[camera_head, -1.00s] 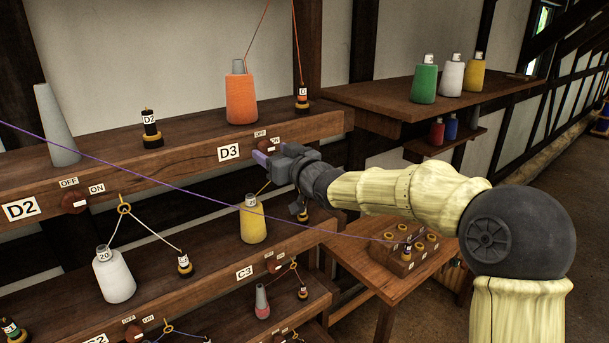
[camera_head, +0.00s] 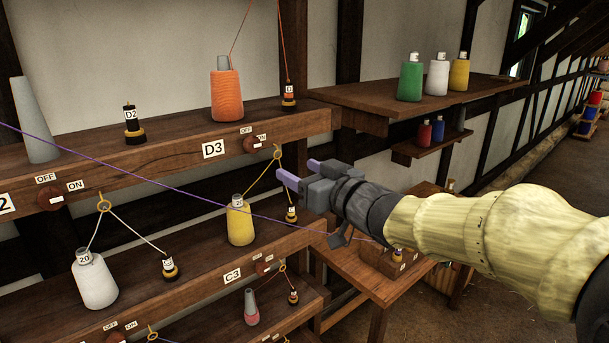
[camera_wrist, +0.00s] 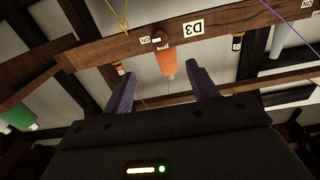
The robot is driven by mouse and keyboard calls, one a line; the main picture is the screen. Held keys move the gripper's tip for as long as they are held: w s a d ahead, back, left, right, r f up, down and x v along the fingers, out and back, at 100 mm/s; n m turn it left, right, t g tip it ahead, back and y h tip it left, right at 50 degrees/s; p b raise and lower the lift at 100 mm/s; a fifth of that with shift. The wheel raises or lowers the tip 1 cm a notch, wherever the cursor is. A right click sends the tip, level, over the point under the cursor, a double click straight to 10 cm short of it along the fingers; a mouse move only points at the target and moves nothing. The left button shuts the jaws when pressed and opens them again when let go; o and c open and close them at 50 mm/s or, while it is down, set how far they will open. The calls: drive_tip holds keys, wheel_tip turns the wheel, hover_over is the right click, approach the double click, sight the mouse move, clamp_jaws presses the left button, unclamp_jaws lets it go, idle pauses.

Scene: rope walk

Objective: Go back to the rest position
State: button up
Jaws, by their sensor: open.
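My gripper (camera_head: 300,174) is open and empty in the head view. It hangs in the air in front of the shelves, right of the D3 label (camera_head: 214,149) and lower than the D3 knob (camera_head: 252,144). In the wrist view my gripper (camera_wrist: 160,85) shows two purple fingers spread apart with nothing between them. Behind them the wrist view shows the orange cone (camera_wrist: 166,62) and the D3 label (camera_wrist: 193,27), apart from the fingers.
A purple thread (camera_head: 150,186) runs across the picture and passes near my wrist. Yellow (camera_head: 240,222) and white cones (camera_head: 94,279) stand on the lower shelf. A side shelf (camera_head: 420,94) holds green, white and yellow spools. A small table (camera_head: 360,271) lies beneath my arm.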

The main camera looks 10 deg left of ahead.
drive_tip(key=shift+d, duration=0.1)
drive_tip(key=d+f+m+h+b, duration=0.2)
drive_tip(key=d+f+m+h, duration=0.4)
drive_tip(key=d+f+h, duration=0.85)
drive_tip(key=s+d+f+m+g, duration=0.2)
drive_tip(key=s+d+f+g, duration=0.2)
drive_tip(key=s+f, duration=0.5)
drive_tip(key=s+d+f+m+g, duration=0.1)
drive_tip(key=s+d+f+g, duration=0.4)
drive_tip(key=s+d+f, duration=0.2)
wheel_tip(320, 180, down, 4)
drive_tip(key=shift+s+d+r+m+y+b, duration=0.2)
drive_tip(key=shift+s+m+y+b, duration=0.2)
drive_tip(key=shift+s, duration=0.85)
